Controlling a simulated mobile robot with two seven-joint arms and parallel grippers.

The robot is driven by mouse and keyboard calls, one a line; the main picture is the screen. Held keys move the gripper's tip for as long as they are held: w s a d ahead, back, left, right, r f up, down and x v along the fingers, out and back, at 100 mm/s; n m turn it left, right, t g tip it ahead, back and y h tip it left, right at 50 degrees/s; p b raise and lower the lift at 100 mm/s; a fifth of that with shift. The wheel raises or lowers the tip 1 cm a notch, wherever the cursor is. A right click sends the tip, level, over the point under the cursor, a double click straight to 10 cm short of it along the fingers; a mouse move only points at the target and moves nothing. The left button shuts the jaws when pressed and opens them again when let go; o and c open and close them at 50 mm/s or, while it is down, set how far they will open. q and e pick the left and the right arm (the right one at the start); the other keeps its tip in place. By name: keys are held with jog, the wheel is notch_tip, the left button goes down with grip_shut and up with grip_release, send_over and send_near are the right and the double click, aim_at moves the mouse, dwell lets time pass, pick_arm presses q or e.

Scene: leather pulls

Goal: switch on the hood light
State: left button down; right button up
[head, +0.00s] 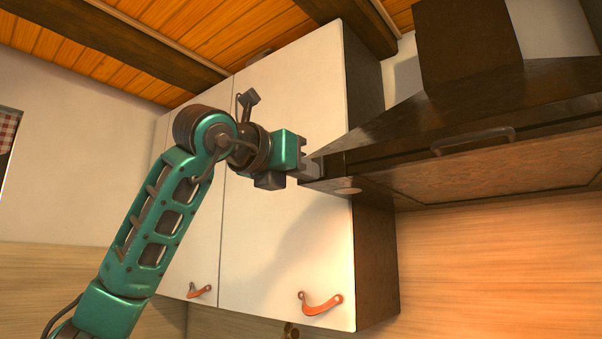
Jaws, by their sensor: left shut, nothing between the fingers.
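The dark range hood (470,120) fills the upper right, with a sloped canopy, a front handle (473,141) and a brownish panel underneath. A small pale round spot (348,190) shows under its left corner; I cannot tell whether it is a lamp or a button. My left gripper (316,169) is shut and empty, at the left end of the hood by its lower front edge. I cannot tell whether the fingertips touch the hood. No switch shows clearly, and the gripper may cover part of that corner. My right gripper is not in view.
White wall cabinets (285,245) with orange leather pulls (320,303) stand behind my left arm, left of the hood. A beamed wood ceiling (190,40) is above. The space below the hood, before the wooden wall (490,270), is clear.

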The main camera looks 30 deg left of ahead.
pick_arm(q)
jog(key=shift+w+d+f, duration=0.1)
jog(key=shift+w+f, duration=0.2)
jog(key=shift+f, duration=0.2)
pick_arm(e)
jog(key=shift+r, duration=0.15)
pick_arm(q)
jog(key=shift+s, duration=0.1)
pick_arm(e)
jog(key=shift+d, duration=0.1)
